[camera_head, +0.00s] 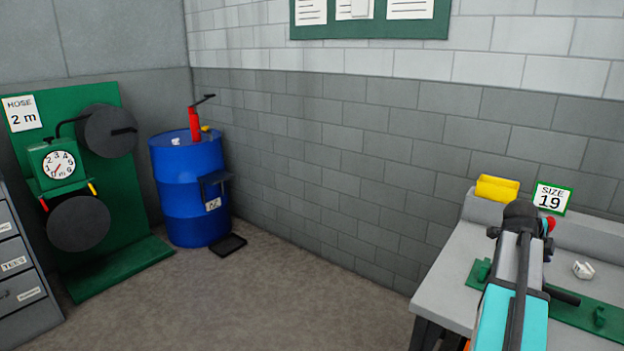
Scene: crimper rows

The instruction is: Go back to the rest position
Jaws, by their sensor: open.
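An arm with a cyan body and dark joints, which looks like mine, rises from the bottom edge at the right, in front of the grey workbench (452,268). I cannot make out any gripper fingers on it. It covers part of the bench top and of the green board (590,313) lying there. A small red part shows just right of the arm's dark top; I cannot tell what it belongs to.
A blue drum (185,200) with a red hand pump (194,124) stands in the corner, a black tray (229,245) beside it. A green hose stand (110,272) and grey drawers (22,290) are at left. A yellow bin (497,187) and size 19 sign (551,198) stand on the bench. Middle floor is clear.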

